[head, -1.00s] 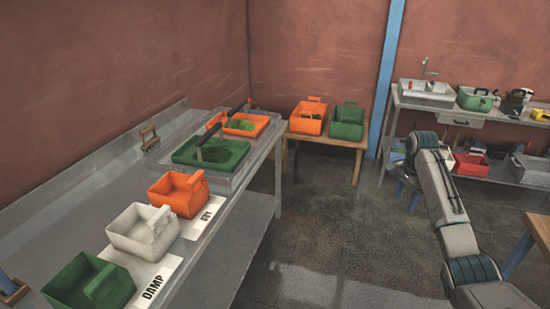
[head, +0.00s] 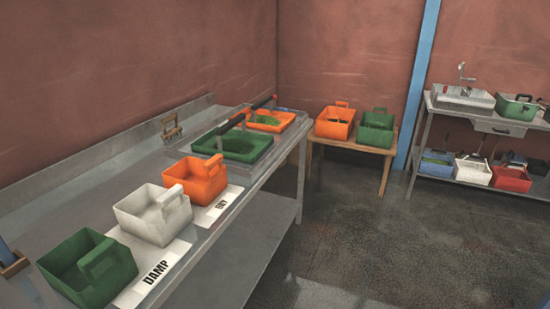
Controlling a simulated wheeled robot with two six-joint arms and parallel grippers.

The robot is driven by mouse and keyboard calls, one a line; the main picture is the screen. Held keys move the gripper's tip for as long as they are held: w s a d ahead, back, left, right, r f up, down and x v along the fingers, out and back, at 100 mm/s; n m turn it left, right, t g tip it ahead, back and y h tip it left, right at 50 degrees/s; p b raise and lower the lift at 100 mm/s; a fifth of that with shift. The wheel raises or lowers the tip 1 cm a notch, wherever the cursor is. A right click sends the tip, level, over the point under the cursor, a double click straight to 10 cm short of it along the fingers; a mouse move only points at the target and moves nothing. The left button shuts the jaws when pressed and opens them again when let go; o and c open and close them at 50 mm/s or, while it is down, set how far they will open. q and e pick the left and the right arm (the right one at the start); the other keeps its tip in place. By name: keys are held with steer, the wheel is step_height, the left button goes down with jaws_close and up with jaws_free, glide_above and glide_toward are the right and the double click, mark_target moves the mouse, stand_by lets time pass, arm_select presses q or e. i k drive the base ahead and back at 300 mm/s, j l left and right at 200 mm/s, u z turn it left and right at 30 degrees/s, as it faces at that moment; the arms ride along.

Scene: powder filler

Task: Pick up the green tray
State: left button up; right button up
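A shallow green tray (head: 232,148) with green material in it sits toward the far end of the metal bench (head: 75,190). A deep green bin with a handle (head: 87,268) stands at the bench's near end, left of the DAMP label. Neither of my grippers shows in the head view.
A white bin (head: 152,213) and an orange bin (head: 194,180) stand between the deep green bin and the green tray. A wooden table (head: 349,146) holds an orange and a green bin. A metal shelf stands at the right. The floor (head: 340,230) is clear.

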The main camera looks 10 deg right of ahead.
mark_target(242, 146)
steer(key=i+l+u, duration=0.1)
steer(key=i+l, duration=0.25)
steer(key=i+l+u, duration=0.1)
steer(key=i+l, duration=0.25)
steer(key=i+l+u, duration=0.1)
steer(key=i+l, duration=0.2)
steer(key=l, duration=0.25)
steer(key=i+l+u, duration=0.1)
steer(key=i+l, duration=0.25)
steer(key=l, duration=0.15)
